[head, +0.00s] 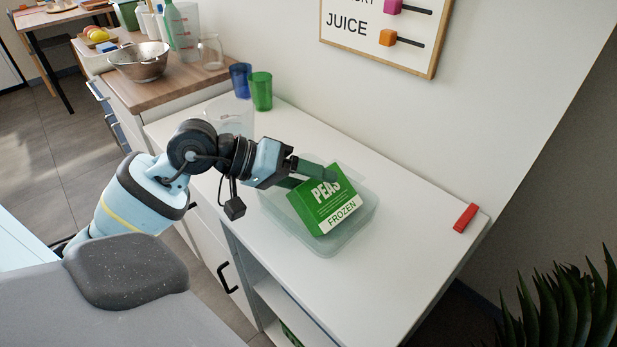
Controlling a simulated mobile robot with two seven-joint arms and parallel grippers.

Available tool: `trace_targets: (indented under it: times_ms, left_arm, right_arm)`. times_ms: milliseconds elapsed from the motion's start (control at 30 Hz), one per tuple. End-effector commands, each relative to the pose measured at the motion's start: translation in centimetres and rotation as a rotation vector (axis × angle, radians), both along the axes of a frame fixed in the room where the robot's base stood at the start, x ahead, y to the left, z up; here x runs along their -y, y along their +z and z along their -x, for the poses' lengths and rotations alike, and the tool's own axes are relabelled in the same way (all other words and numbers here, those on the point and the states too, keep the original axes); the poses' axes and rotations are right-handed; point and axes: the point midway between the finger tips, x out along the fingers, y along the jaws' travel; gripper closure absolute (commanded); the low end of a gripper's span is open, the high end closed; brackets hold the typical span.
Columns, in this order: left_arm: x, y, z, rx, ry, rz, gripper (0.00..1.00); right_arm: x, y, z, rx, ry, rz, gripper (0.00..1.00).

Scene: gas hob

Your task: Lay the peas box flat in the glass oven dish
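The green peas box (322,210), with a white "FROZEN" strip, is within the outline of the clear glass oven dish (326,248) on the white counter. Its lettered face points up towards me. It looks tilted, but I cannot tell how it rests on the dish floor. My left gripper (312,177) is at the box's upper left edge, its dark fingers a little apart. One finger reaches along the top edge and the other meets the left corner. Whether they clamp the box is unclear. My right gripper is out of view.
A clear container (232,118), a blue cup (240,80) and a green cup (261,91) stand at the counter's back left. A red object (466,217) lies near the right end. The counter in front and right of the dish is clear. A wall rises behind.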

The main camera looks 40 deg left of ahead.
Motion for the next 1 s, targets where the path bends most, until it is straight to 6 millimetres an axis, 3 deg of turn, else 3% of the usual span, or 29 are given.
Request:
trace_targets:
  times_ms: [233,700,1000]
  left_arm:
    - [-0.7,0.2,0.6,-0.002,0.001,-0.003,0.34]
    - [-4.3,3.0,4.2,-0.002,0.001,-0.001,0.34]
    - [-5.0,3.5,4.9,-0.001,-0.001,0.000,0.34]
  right_arm:
    - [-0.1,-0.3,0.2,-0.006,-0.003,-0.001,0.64]
    - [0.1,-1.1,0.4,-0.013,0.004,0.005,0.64]
    - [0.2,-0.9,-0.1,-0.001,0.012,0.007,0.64]
